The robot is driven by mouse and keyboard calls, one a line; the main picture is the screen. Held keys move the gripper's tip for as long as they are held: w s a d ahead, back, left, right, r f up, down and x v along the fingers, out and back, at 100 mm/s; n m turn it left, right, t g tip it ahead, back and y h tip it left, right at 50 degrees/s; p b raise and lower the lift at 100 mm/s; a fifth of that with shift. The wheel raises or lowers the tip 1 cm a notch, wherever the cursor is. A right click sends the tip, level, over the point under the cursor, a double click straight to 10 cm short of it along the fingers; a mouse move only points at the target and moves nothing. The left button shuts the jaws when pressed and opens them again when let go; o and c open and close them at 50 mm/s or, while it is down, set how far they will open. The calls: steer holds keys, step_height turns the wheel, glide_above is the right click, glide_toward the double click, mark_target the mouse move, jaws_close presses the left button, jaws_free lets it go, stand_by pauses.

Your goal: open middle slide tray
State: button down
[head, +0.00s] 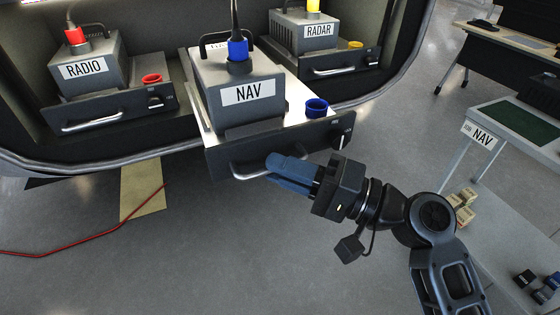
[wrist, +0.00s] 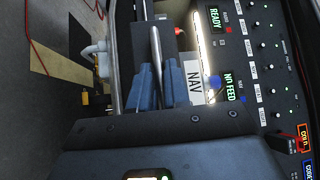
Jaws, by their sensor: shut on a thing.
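The middle slide tray (head: 290,137) sticks out of the bay, well forward of the trays on either side. It carries a grey box labelled NAV (head: 238,92) with a blue plug on top, and a blue ring (head: 316,108) at its right. My gripper (head: 280,170) is at the tray's front, its blue fingers shut on the right part of the metal tray handle (head: 243,173). In the wrist view the handle bar (wrist: 157,55) runs between the two fingers (wrist: 155,87).
The RADIO tray (head: 110,112) sits at left and the RADAR tray (head: 345,62) at right, both further back. A NAV-labelled table (head: 478,136) stands at right. A red cable (head: 90,245) lies on the floor at left. Floor in front of the tray is clear.

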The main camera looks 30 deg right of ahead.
steer(key=c, duration=1.2)
jaws_free()
steer(key=shift+o, duration=0.2)
steer(key=shift+s, duration=0.1)
steer(key=b+v, duration=0.1)
steer(key=v, duration=0.6)
steer(key=shift+s+d, duration=0.2)
steer(key=shift+d, duration=0.05)
